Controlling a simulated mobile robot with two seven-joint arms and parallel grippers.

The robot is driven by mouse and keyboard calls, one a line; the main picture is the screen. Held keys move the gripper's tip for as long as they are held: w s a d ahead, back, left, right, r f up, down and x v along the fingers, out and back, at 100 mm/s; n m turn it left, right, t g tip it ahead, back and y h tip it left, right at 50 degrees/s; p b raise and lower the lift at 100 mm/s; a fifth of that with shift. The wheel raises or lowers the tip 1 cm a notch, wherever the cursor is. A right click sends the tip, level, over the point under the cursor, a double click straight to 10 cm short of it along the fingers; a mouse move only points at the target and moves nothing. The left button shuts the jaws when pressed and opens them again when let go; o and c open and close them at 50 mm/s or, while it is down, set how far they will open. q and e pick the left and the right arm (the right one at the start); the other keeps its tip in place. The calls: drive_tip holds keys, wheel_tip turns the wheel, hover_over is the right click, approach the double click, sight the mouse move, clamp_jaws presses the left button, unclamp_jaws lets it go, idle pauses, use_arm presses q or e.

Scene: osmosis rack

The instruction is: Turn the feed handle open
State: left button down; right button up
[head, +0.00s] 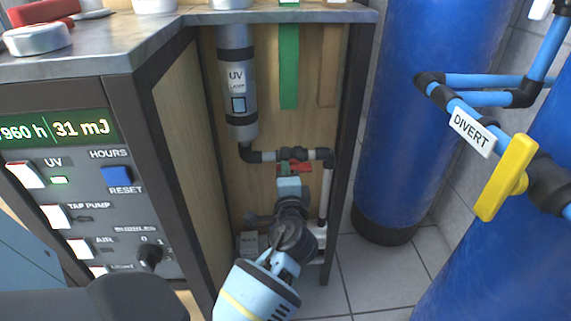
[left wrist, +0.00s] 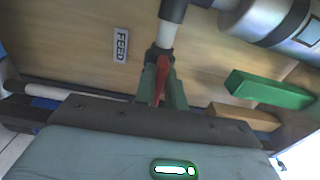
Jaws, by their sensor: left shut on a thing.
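The red feed handle (head: 302,167) sits just under a black valve on the horizontal dark pipe (head: 268,156) inside the open cabinet. My left gripper (head: 290,170) reaches up to it from below and is shut on it. In the left wrist view the red handle (left wrist: 163,75) stands between the two green fingertips (left wrist: 162,92), close under the pipe joint. The fingers hide part of the handle, and its exact angle to the pipe is hard to tell. The FEED label (left wrist: 121,44) is on the wooden back panel beside it. My right gripper is not in view.
A grey UV cylinder (head: 237,85) hangs above the pipe's left end. A green strip (head: 289,70) and a brown strip (head: 328,70) hang beside it. A control panel (head: 90,200) is left; blue tanks (head: 420,110) and a yellow DIVERT handle (head: 505,178) are right.

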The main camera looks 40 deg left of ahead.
use_arm(q)
drive_tip(key=c, duration=1.5)
unclamp_jaws()
drive_tip(key=shift+o, duration=0.2)
drive_tip(key=p+v, duration=0.1)
drive_tip(key=v, duration=0.7)
drive_tip(key=shift+a, duration=0.1)
